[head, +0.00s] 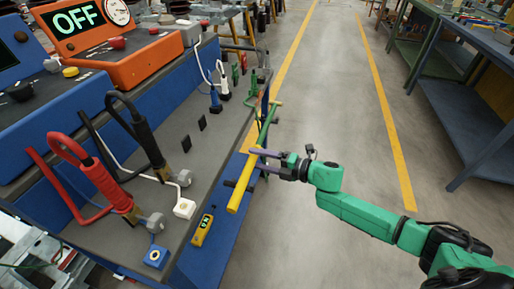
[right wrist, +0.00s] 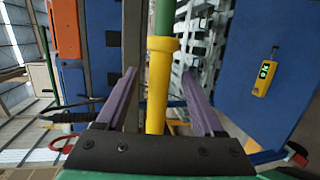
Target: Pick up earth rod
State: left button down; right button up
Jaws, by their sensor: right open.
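The earth rod has a yellow handle (head: 239,190) and a green shaft (head: 268,124). It lies along the right side of the blue bench, held out from its panel. My right gripper (head: 262,160) is open, its purple fingers reaching across the rod near the upper end of the yellow handle. In the right wrist view, the yellow handle (right wrist: 157,85) runs between the open fingers (right wrist: 160,100), with a gap on both sides. The green shaft (right wrist: 165,18) continues beyond its collar. My left gripper is not in view.
The grey-topped blue bench (head: 190,150) carries an orange unit (head: 85,25) reading OFF, and red (head: 95,170) and black (head: 140,130) cabled clamps. A yellow tester (head: 202,230) hangs on the bench side below the rod. The floor to the right is clear up to further workbenches (head: 470,100).

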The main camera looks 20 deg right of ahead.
grip_shut()
jog(key=shift+r, duration=0.1)
dwell(1.2)
